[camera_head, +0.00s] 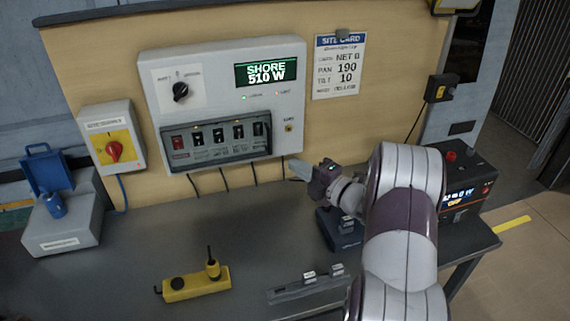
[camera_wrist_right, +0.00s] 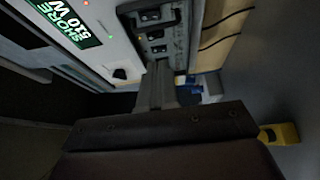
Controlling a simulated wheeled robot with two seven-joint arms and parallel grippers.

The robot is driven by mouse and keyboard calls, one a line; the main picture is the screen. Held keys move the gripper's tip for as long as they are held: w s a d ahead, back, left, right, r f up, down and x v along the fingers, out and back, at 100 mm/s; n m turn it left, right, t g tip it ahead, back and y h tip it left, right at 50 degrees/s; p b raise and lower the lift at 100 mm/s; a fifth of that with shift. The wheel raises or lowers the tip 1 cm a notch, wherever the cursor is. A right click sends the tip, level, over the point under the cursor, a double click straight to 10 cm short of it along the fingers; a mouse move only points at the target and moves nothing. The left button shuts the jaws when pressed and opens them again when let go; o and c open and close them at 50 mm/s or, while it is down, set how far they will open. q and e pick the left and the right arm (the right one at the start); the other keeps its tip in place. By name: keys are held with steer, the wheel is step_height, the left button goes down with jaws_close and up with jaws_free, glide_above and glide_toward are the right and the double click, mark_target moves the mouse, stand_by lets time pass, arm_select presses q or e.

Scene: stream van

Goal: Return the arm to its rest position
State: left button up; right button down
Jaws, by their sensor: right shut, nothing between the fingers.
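My right arm (camera_head: 402,230) comes in from the lower right of the head view and reaches over the grey bench. My right gripper (camera_head: 298,169) is shut and empty, just right of and below the lower right corner of the white power panel (camera_head: 215,65). In the right wrist view the shut fingers (camera_wrist_right: 157,85) point toward the panel's breaker row, and I cannot tell whether they touch it. The panel's green display (camera_head: 266,72) reads SHORE 510 W. My left gripper is not in view.
A dark box (camera_head: 458,185) stands at right. The bench's middle is clear.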

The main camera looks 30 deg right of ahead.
steer(key=v, duration=0.3)
steer(key=shift+s+d, duration=0.15)
steer(key=shift+s, duration=0.15)
